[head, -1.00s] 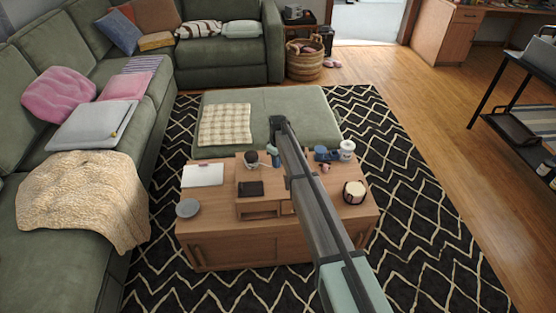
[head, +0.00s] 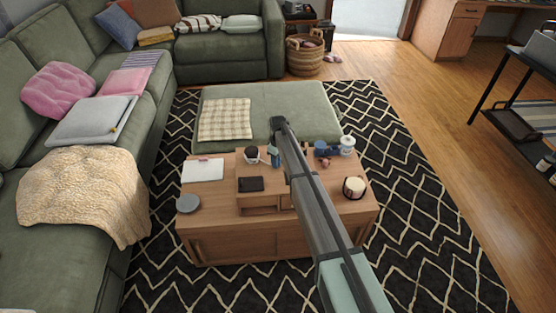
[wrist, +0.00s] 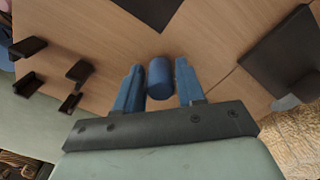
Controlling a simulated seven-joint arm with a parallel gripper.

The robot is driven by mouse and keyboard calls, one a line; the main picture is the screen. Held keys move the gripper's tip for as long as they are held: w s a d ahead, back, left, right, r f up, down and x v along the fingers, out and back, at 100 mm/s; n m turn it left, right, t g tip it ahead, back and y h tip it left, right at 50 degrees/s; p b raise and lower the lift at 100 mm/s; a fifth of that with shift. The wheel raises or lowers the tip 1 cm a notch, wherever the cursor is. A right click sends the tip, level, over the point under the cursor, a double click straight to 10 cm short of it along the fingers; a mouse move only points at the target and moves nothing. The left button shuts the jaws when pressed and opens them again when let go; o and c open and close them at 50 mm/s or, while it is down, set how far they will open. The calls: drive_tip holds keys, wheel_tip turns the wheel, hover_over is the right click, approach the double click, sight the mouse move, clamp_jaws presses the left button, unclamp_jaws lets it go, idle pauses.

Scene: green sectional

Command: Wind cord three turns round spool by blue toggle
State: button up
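In the wrist view a blue cylinder, which I take for the blue toggle (wrist: 160,78), sits between the two blue fingers of my gripper (wrist: 160,84). In the head view my gripper (head: 275,157) is small, over the back middle of the wooden coffee table (head: 225,245), at the end of my arm. I cannot make out the cord or identify the spool in either view.
A dark cup (head: 251,154) stands just left of my gripper. A black flat item (head: 250,184) lies in front of it. Blue items (head: 325,150), a white jar (head: 347,145) and a cream pot (head: 354,187) stand to the right. Dark brackets (wrist: 79,70) show in the wrist view.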

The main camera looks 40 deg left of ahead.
drive_tip(key=o, duration=0.3)
wheel_tip(320, 180, up, 14)
idle(0.7)
